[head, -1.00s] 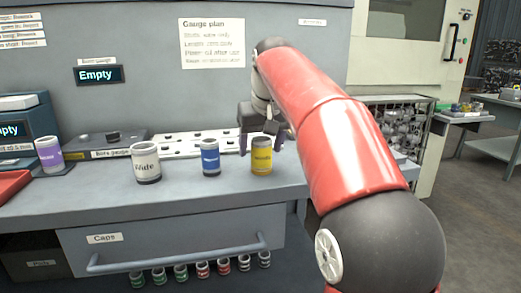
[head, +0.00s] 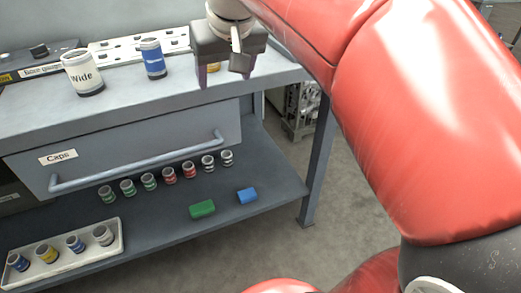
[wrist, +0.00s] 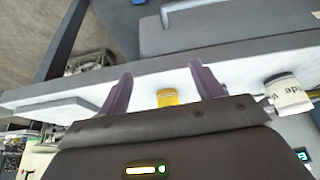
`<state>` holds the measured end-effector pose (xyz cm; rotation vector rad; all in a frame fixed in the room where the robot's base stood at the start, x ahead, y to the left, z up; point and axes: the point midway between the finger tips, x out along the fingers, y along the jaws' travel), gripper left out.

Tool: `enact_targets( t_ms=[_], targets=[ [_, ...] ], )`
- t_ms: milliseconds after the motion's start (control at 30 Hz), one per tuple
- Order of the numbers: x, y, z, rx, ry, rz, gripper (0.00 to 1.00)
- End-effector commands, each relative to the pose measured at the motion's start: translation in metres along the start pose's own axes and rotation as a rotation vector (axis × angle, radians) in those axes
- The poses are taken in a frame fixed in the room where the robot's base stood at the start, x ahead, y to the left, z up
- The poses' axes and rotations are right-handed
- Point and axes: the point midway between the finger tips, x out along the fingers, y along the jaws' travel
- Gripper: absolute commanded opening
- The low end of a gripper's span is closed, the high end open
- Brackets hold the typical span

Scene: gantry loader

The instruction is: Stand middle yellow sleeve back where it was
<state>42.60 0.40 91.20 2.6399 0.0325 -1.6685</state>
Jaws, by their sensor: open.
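The yellow sleeve (head: 214,67) stands on the bench top, mostly hidden behind my gripper in the head view. It also shows in the wrist view (wrist: 167,98), lined up between my fingers. My gripper (head: 224,76) is open, with its purple fingers pointing down in the head view. In the wrist view the fingers (wrist: 161,78) are spread wide on either side of the sleeve, with nothing seen gripped. I cannot tell how far the fingertips are from the sleeve. Another small yellow-banded piece (head: 47,254) stands in a tray on the lower shelf.
A white "Wide" sleeve (head: 83,76) and a blue sleeve (head: 153,58) stand left on the bench. A white slotted rack (head: 120,46) lies behind them. Below are the Caps drawer handle (head: 140,165), several small caps, a green block (head: 202,209) and a blue block (head: 247,196).

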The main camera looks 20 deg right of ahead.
Motion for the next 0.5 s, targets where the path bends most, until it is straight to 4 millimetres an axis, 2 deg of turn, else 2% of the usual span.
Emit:
enact_targets(
  t_ms=[33, 100, 200, 300, 400, 500],
  targets=[
    [0.007, 0.000, 0.030, 0.003, 0.006, 0.002, 0.66],
    [0.022, 0.000, 0.068, 0.008, 0.016, 0.004, 0.66],
    [0.046, 0.000, 0.119, 0.015, 0.029, 0.007, 0.66],
    [0.069, -0.001, 0.162, 0.020, 0.041, 0.008, 0.66],
    [0.086, -0.001, 0.192, 0.024, 0.047, 0.009, 0.66],
    [0.097, -0.001, 0.208, 0.026, 0.050, 0.009, 0.66]
  ],
)
